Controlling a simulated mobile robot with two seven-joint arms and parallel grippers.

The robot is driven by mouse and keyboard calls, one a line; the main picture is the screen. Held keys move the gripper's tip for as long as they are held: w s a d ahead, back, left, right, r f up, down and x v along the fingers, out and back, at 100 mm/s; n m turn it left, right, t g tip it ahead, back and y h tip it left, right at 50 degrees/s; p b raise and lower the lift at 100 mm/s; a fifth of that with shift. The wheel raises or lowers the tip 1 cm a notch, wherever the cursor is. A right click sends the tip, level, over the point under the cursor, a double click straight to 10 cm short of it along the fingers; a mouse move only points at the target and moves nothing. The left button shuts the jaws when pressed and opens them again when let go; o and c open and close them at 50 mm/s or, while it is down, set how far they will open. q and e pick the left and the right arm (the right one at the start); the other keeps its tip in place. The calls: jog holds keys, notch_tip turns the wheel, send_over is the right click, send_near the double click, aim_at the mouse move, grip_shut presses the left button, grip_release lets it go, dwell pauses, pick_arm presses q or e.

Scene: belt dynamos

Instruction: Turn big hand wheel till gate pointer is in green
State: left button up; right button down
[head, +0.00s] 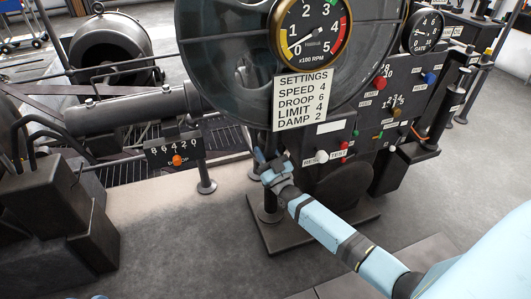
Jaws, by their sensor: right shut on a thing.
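The big hand wheel (215,75) is a large dark round rim behind the speed dial and the settings card. My right gripper (262,157) is at its lower edge, just below the card, shut on what looks like a part of the wheel. The gripped part is small and mostly hidden by the fingers. The gate dial (422,32) is at the upper right, black with a white pale pointer and the word GATE. I cannot make out its green zone or whether the pointer is in it. My left gripper is not in view.
The speed dial (310,32) has its pointer low, near 0 to 1. Below it hangs the settings card (303,99). A panel with knobs (392,100) stands at the right. Grey floor (180,240) in front is clear.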

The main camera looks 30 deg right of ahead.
jog(key=shift+f, duration=0.1)
jog(key=c, duration=0.8)
grip_release()
jog(key=shift+s+f, duration=0.15)
jog(key=shift+s, duration=0.1)
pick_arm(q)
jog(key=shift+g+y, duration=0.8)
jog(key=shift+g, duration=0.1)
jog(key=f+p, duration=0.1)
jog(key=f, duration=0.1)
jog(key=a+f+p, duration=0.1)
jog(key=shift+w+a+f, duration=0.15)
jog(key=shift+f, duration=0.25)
pick_arm(e)
jog(key=v, duration=1.3)
jog(key=shift+s, duration=0.1)
